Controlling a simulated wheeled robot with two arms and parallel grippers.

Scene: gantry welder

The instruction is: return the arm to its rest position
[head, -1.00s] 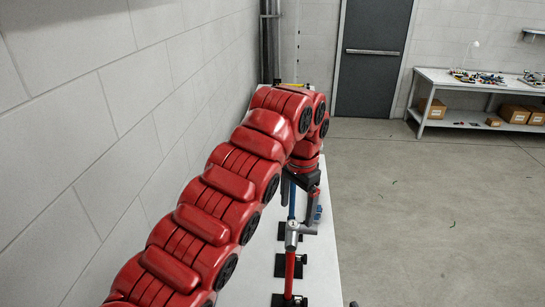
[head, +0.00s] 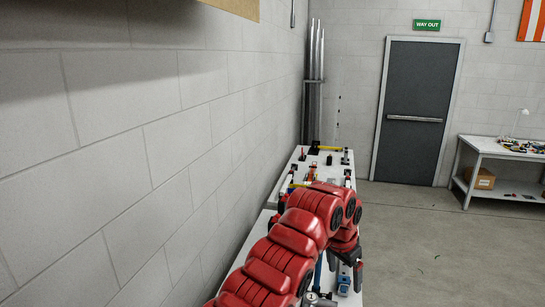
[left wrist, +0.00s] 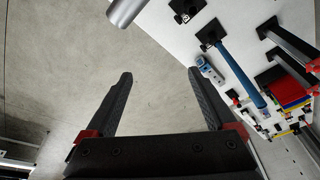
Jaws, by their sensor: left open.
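My red left arm (head: 290,240) reaches forward along the wall, over the white bench (head: 300,172). Its left gripper (head: 346,264) points down at the bench's right side in the head view. The left wrist view shows its two dark fingers (left wrist: 162,82) spread apart with only bare floor between them. The gripper is open and empty. The bench top lies to the right of the fingers in that view. My right gripper is in neither view.
Beside the fingers, the bench carries a blue bar (left wrist: 240,75), a small blue part (left wrist: 209,69) and coloured pieces (left wrist: 287,88). A grey cylinder end (left wrist: 124,11) is near the top. A block wall (head: 120,160) bounds the left. Floor (head: 420,240) right of the bench is clear.

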